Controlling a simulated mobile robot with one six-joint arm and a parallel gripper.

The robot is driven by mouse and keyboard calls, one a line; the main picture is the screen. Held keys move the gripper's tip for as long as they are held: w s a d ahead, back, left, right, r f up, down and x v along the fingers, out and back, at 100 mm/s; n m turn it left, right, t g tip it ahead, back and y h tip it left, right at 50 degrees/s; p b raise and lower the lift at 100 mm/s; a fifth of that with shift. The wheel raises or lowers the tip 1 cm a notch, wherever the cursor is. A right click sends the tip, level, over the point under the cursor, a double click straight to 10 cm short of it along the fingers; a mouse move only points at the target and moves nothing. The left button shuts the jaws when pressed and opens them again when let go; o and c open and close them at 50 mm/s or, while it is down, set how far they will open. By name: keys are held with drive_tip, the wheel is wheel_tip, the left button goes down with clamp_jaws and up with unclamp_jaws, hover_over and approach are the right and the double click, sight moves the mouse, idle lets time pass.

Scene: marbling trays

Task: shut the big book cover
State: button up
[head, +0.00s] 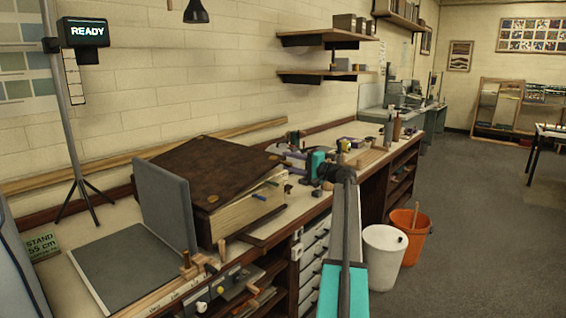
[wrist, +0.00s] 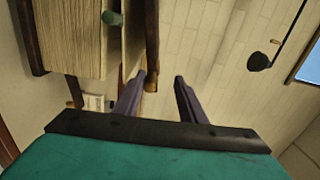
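The big book (head: 248,207) lies on the bench in the head view, its thick cream page block facing the aisle. Its dark brown cover (head: 212,170) slopes above the pages, with brass at a corner. Small blue and dark pegs stick out from the page side. In the wrist view, which is turned, the page block (wrist: 70,35) is at upper left, with a green peg (wrist: 112,18) in it. The cover's edge (wrist: 152,38) runs beside the pages. My gripper (wrist: 160,78) is open and empty; its left finger is close to the brass-tipped cover corner. Contact cannot be told.
An upright grey panel (head: 168,216) and a flat grey slab (head: 125,265) stand left of the book. Small tools crowd the bench to its right. A white bin (head: 384,255) and an orange bucket (head: 412,240) are on the floor. The aisle at right is clear.

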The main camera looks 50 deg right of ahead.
drive_tip(key=s+d, duration=0.1)
drive_tip(key=s, duration=0.7)
idle(0.5)
